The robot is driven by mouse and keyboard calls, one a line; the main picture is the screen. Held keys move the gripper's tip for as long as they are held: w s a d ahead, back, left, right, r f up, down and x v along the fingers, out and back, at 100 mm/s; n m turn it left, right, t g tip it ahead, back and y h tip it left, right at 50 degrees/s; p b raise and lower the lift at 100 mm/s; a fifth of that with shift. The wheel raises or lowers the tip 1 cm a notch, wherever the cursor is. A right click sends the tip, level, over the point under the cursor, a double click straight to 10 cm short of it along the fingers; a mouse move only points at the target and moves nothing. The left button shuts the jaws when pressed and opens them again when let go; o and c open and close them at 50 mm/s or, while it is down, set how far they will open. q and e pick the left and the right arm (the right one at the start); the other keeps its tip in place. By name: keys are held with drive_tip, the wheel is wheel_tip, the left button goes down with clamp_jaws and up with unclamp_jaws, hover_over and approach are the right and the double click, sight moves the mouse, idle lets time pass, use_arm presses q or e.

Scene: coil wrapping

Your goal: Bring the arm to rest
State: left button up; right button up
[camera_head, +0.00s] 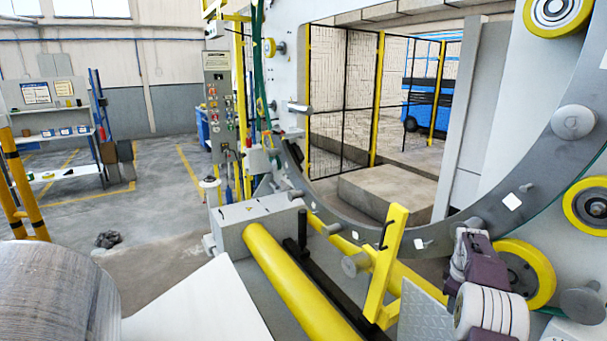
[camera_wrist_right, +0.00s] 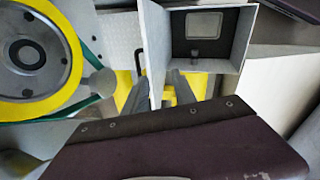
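My right arm comes in at the bottom right of the head view. Its right gripper (camera_head: 461,254) is a small purple and grey shape beside a yellow-rimmed roller, in front of the large grey ring (camera_head: 375,236). The purple gripper body fills the bottom of the right wrist view, and two grey prongs rise above it. My left gripper is not in view.
A wrapped coil (camera_head: 55,295) is at the lower left. A yellow roller (camera_head: 300,288) and a yellow upright bracket (camera_head: 387,262) stand in front of the ring. A control panel (camera_head: 218,100) and shelves (camera_head: 48,130) are behind. The floor at left is mostly open.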

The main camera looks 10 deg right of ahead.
drive_tip(key=s+a+r+n+y, duration=0.1)
drive_tip(key=s+a+r, duration=0.15)
drive_tip(key=a, duration=0.95)
drive_tip(key=s+a+r+n+y, duration=0.1)
drive_tip(key=a+r+n, duration=0.15)
drive_tip(key=a, duration=1.05)
drive_tip(key=s+a+f+m, duration=0.4)
drive_tip(key=s+m, duration=0.1)
drive_tip(key=s, duration=0.5)
drive_tip(key=s+a+f+m, duration=0.5)
drive_tip(key=s, duration=0.4)
drive_tip(key=shift+s+a+g+y, duration=0.2)
drive_tip(key=shift+s+g+y, duration=0.1)
drive_tip(key=shift+s+g, duration=0.1)
drive_tip(key=shift+d, duration=0.1)
